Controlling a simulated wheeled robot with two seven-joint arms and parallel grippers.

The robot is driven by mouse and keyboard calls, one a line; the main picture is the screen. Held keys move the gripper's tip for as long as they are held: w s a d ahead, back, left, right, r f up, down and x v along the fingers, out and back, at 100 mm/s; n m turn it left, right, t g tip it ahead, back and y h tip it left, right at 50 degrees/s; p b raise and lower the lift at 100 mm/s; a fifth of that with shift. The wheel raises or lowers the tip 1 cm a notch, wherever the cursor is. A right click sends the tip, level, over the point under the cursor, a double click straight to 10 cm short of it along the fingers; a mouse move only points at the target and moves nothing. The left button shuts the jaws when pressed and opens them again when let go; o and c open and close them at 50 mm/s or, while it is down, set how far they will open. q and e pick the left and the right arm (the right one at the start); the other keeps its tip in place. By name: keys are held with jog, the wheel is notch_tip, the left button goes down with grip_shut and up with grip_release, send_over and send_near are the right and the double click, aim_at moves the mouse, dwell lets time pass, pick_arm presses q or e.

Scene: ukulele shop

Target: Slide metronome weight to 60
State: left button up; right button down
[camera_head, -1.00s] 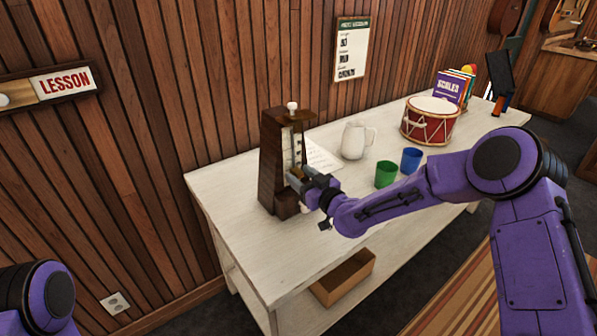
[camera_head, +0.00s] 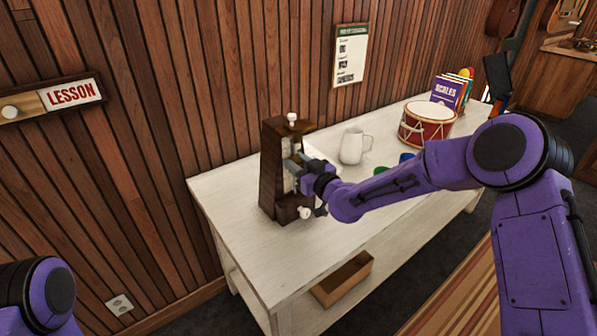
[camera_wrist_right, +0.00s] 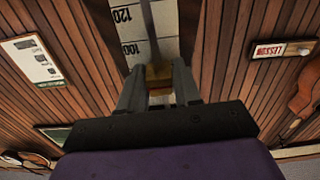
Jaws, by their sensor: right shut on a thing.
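The dark wooden metronome (camera_head: 270,172) stands upright at the left end of the white table, with a pale scale on its front. In the right wrist view the scale (camera_wrist_right: 133,32) shows 120 and, below it, 100; the lower numbers are hidden. The grey pendulum rod (camera_wrist_right: 148,18) runs down the scale to a brass-coloured weight (camera_wrist_right: 158,74). My right gripper (camera_wrist_right: 158,88) is shut on this weight. In the head view my right gripper (camera_head: 293,165) is at the metronome's front, covering the weight. My left gripper is out of view; only part of that arm shows.
A white mug (camera_head: 352,146), a red drum (camera_head: 427,122) and books (camera_head: 450,92) stand farther along the table (camera_head: 255,250). Green and blue cups (camera_head: 406,157) are partly behind my right arm. A white knob (camera_head: 304,212) shows low on the metronome. The table's front left is clear.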

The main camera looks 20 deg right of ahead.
aim_at(293, 150)
notch_tip(293, 150, up, 3)
jog(key=shift+a+r+p, duration=0.1)
jog(key=shift+p, duration=0.35)
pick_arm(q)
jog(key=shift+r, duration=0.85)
pick_arm(e)
jog(key=c, duration=0.9)
grip_release()
pick_arm(q)
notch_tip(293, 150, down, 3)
jog(key=b, duration=0.3)
pick_arm(e)
jog(key=v, duration=1)
jog(key=shift+s, duration=0.3)
